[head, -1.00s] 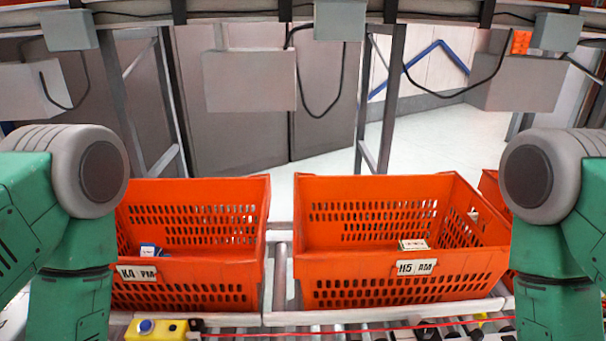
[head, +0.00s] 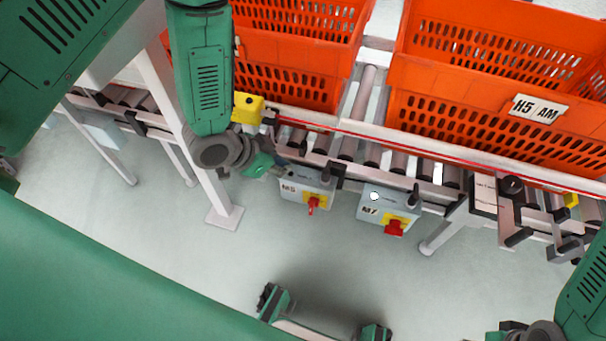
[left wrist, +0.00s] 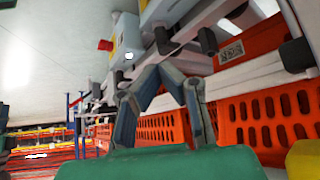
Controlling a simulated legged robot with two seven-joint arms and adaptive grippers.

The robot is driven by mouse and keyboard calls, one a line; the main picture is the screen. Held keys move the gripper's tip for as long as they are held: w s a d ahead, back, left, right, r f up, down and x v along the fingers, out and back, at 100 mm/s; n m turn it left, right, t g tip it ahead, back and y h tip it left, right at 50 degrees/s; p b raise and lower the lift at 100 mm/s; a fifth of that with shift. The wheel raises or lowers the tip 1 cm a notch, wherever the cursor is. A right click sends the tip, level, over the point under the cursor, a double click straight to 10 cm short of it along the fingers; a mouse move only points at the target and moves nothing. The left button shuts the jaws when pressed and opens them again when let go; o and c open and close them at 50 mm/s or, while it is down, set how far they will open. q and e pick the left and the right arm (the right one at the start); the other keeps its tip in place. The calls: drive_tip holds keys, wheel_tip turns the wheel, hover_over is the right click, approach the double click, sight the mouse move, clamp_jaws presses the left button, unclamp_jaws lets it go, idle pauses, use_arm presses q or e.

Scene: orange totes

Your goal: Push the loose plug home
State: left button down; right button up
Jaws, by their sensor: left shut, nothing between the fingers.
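Two grey switch boxes hang under the front rail of the roller conveyor: M5 (head: 300,187) and M7 (head: 380,208). Each has a red knob on a yellow plate and a dark plug-like fitting at its upper right: one on M5 (head: 326,174), one on M7 (head: 413,195). I cannot tell whether either is loose. My left gripper (head: 278,169) is shut and empty, just left of M5; its fingertips also show together in the left wrist view (left wrist: 160,72). My right gripper (head: 497,336) barely shows at the bottom right edge; its fingers are hidden.
Orange totes (head: 490,118) stand on the conveyor behind the boxes. A yellow button box (head: 247,108) sits on the rail beside my left forearm. A pale conveyor leg (head: 190,150) stands left of my gripper.

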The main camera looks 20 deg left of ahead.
use_arm(q)
drive_tip(key=b, duration=0.5)
hover_over(318, 186)
drive_tip(key=a, duration=0.1)
drive_tip(key=f, duration=0.6)
drive_tip(key=s+f, duration=0.1)
drive_tip(key=f, duration=0.2)
drive_tip(key=shift+w+d+f, duration=0.25)
drive_tip(key=shift+w, duration=0.15)
drive_tip(key=shift+w+d+f, duration=0.15)
drive_tip(key=shift+d+f, duration=0.05)
drive_tip(key=shift+f, duration=0.7)
